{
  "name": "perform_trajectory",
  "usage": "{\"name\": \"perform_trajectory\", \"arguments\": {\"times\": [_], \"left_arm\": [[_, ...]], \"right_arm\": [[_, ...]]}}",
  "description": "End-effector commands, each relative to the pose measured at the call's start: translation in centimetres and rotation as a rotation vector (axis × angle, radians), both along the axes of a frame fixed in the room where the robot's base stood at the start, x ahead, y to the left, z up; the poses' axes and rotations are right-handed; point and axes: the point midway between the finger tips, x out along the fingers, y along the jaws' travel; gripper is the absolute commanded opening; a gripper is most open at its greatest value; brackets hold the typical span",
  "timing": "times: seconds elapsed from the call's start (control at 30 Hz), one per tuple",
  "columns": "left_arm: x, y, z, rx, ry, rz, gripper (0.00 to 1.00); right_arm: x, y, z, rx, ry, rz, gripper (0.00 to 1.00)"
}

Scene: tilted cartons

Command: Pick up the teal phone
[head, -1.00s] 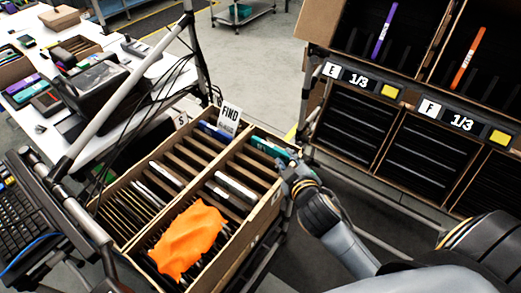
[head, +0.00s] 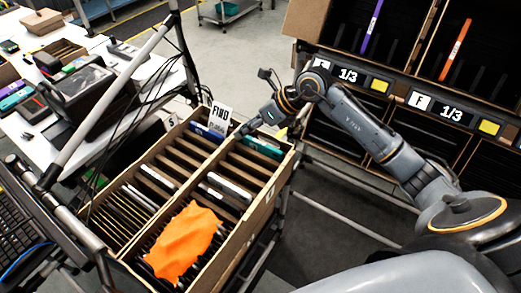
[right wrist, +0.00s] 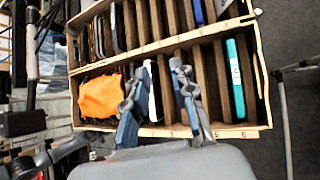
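The teal phone (head: 262,146) stands on edge in a slot at the far right end of the divided carton (head: 262,212). In the right wrist view the teal phone (right wrist: 236,80) shows a pale label and lies to the right of my fingers. My right gripper (head: 258,122) is above the carton's far end, close to the phone in the head view but not holding it. My left gripper is not in view.
An orange cloth (head: 184,243) covers the carton's near slots. White and dark devices (head: 226,188) stand between dividers, with a blue one (head: 207,132) by the FIND sign (head: 220,115). A shelf rack (head: 395,90) stands at right; a cluttered white table is at left.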

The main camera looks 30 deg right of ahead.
Motion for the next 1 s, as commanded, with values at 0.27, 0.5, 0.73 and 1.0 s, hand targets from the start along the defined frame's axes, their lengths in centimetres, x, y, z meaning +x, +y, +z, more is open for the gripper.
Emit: {"name": "perform_trajectory", "arguments": {"times": [0.27,0.5,0.73,1.0], "left_arm": [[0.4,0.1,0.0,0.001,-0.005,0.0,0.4],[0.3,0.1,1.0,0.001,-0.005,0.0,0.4],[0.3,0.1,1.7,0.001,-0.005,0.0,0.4],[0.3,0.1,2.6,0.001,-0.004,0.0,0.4]], "right_arm": [[-0.1,-9.9,-0.7,-0.382,0.117,-0.069,0.25],[0.8,-9.6,-3.8,-0.398,0.133,-0.073,0.25],[2.2,-8.9,-7.6,-0.397,0.129,-0.075,0.25],[2.7,-8.3,-9.5,-0.394,0.131,-0.074,0.25]]}}
